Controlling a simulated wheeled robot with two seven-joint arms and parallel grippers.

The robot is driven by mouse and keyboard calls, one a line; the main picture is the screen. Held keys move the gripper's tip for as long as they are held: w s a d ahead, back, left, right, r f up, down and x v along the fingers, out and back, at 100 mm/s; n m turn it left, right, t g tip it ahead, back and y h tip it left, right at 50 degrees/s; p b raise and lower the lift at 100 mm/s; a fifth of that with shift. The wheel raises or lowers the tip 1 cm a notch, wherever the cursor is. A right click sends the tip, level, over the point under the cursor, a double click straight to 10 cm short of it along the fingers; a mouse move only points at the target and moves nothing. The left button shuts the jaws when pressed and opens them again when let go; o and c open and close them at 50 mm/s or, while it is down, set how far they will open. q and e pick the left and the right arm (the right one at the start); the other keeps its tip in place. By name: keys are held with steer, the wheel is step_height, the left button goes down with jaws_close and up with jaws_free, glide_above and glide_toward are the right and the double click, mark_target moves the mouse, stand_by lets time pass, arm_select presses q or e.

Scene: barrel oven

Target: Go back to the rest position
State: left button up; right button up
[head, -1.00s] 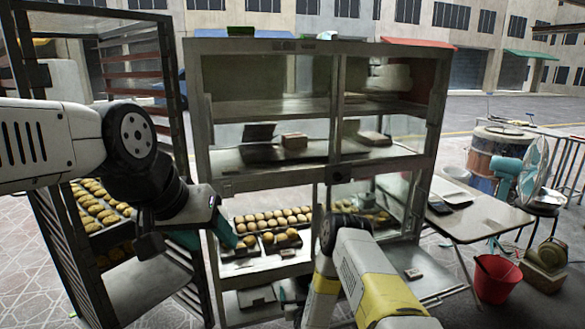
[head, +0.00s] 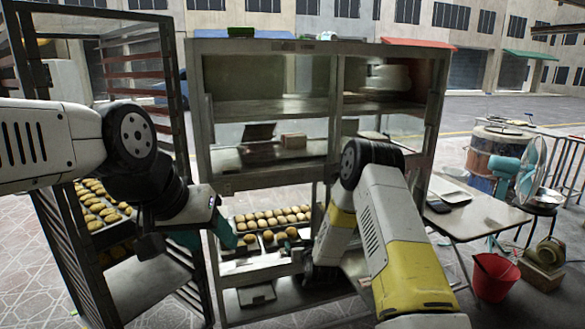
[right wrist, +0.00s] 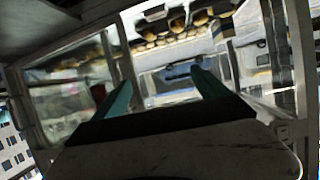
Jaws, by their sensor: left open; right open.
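My left gripper (head: 208,238) hangs in the head view between the rack on the left and the glass-fronted cabinet (head: 265,188). Its teal fingers are open, in front of the trays of buns. My right arm stands bent in front of the cabinet's right half. In the head view its gripper is hidden behind the arm. In the right wrist view the teal fingers of my right gripper (right wrist: 163,95) are spread apart with nothing between them, and the cabinet and buns show tilted beyond them.
Trays of buns (head: 272,218) sit on the cabinet's lower shelf. A tall rack (head: 62,235) with more buns stands at the left. A folding table (head: 480,215), a red bucket (head: 493,279) and a teal fan (head: 529,165) stand at the right. Paved floor is open at bottom left.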

steer(key=s+d+r+g, duration=0.15)
steer(key=s+r, duration=0.25)
steer(key=r, duration=0.5)
steer(key=s+d+r+g, duration=0.1)
steer(key=s+d+r, duration=0.15)
steer(key=r, duration=0.55)
steer(key=s+d+r+g, duration=0.1)
steer(key=s+d+r, duration=0.1)
steer(key=s+r, duration=0.5)
steer(key=s+d+r+g, duration=0.1)
steer(key=s+r, duration=0.2)
steer(key=s, duration=0.6)
steer(key=s+d+r+g, duration=0.1)
steer(key=s+d+r, duration=0.1)
steer(key=s, duration=0.8)
steer(key=s+d+r+m+g, duration=0.1)
steer(key=s+r, duration=0.3)
steer(key=s, duration=0.6)
steer(key=shift+d+g, duration=0.45)
steer(key=shift+w, duration=0.1)
